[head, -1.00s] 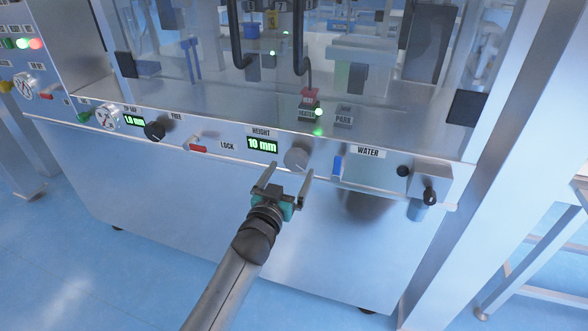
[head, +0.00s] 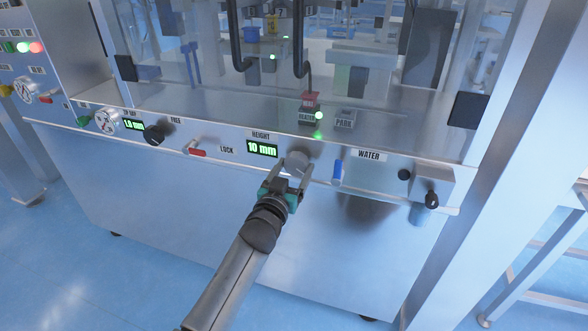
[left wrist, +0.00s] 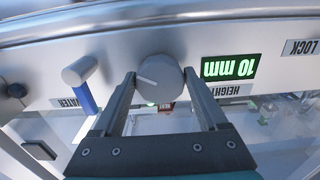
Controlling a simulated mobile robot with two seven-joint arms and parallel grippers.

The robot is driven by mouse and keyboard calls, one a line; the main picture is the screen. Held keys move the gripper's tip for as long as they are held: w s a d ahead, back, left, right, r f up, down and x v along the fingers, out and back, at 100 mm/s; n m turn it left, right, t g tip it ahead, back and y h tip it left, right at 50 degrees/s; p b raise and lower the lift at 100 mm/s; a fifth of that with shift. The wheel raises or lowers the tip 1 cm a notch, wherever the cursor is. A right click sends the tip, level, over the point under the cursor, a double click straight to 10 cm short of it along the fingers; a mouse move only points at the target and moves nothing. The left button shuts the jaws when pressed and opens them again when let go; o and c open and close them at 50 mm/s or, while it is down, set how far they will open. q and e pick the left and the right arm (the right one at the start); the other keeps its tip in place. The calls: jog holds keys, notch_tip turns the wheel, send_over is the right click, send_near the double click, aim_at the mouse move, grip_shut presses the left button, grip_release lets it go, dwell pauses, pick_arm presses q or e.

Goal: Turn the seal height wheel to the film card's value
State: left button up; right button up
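The seal height wheel (head: 297,161) is a round grey knob on the machine's front panel. It also shows in the left wrist view (left wrist: 158,80) with a pale pointer line on its face. The height display (head: 262,148) beside it reads 10 mm in green. My left gripper (head: 291,171) is open, its fingers pointing at the panel. In the left wrist view its two fingers (left wrist: 160,82) stand on either side of the wheel; I cannot tell whether they touch it. The film card is not visible. My right gripper is not in view.
Left of the display are a red lock lever (head: 196,152), a black knob (head: 154,134) and a 1.8 mm-like readout (head: 134,125). A blue-handled water lever (head: 337,170) is close on the wheel's right. The floor before the panel is clear.

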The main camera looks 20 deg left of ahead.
pick_arm(q)
jog(key=c, duration=0.9)
jog(key=shift+o, duration=0.2)
jog(key=shift+m, duration=0.6)
jog(key=shift+m+p, duration=0.45)
jog(key=shift+m, duration=0.25)
jog(key=m, duration=0.2)
jog(key=shift+a+m+p, duration=0.1)
jog(key=shift+m+p, duration=0.2)
jog(key=m, duration=0.3)
jog(key=shift+m, duration=1.7)
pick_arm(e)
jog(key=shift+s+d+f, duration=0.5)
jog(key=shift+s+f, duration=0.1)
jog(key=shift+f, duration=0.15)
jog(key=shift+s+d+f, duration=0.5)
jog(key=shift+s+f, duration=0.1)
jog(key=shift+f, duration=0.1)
